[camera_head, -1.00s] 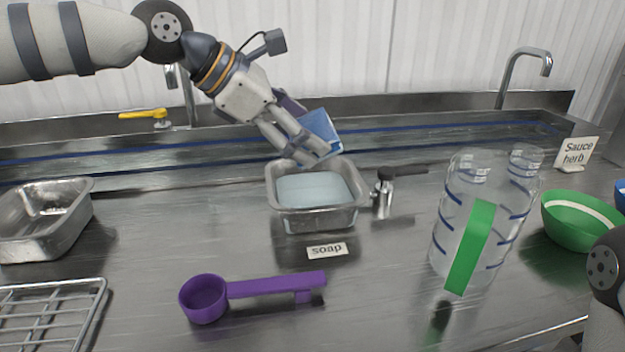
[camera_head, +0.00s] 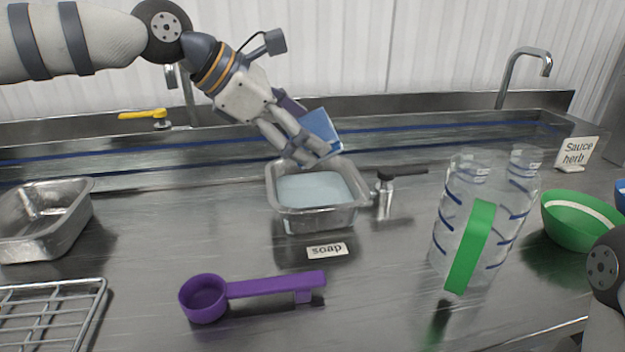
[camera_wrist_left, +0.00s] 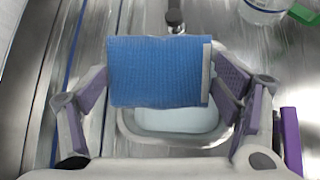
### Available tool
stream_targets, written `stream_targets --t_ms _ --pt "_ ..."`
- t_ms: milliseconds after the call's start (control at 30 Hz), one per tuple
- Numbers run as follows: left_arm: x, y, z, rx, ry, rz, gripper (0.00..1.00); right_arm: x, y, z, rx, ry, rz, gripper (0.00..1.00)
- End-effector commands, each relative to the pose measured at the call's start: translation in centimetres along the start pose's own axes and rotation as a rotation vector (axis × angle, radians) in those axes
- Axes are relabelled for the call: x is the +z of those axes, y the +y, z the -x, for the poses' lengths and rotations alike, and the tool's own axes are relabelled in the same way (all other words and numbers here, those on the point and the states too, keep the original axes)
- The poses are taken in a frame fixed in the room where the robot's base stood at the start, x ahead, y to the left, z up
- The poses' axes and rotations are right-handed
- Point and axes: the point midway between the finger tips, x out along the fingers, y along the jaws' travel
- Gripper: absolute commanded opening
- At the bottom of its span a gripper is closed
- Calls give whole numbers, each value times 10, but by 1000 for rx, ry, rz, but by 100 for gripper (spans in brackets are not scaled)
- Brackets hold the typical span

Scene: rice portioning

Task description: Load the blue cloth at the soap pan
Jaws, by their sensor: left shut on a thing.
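My left gripper (camera_head: 308,158) is shut on the blue cloth (camera_head: 322,127), a flat folded piece. It holds the cloth above the back part of the soap pan (camera_head: 318,217). In the left wrist view the blue cloth (camera_wrist_left: 160,71) spans between the two fingers of my left gripper (camera_wrist_left: 160,88). The cloth hides part of the pan there. The soap pan is a small metal tray with pale blue liquid, behind a card reading "soap" (camera_head: 327,249). Of my right arm, only a link shows at the right edge; its gripper is out of view.
A small dark-handled tool (camera_head: 385,190) stands right beside the pan. A purple scoop (camera_head: 203,299) lies in front. A clear jug with a green handle (camera_head: 470,248) stands at right, near a green bowl (camera_head: 580,232). An empty metal pan (camera_head: 40,225) and wire rack (camera_head: 60,310) are at left.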

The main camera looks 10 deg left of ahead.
Motion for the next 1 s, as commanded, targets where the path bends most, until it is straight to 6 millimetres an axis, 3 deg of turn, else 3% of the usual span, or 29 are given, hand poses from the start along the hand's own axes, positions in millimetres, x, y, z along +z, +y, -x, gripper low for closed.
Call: stream_targets --t_ms 367,700,1000 --pt "1 0 0 1 0 0 60 0 0 0 0 1 0 27" --pt "28 9 25 2 -2 -2 60 -5 0 6 -1 23 0 27" --pt "29 10 26 0 0 0 60 -5 0 6 -1 21 0 27"
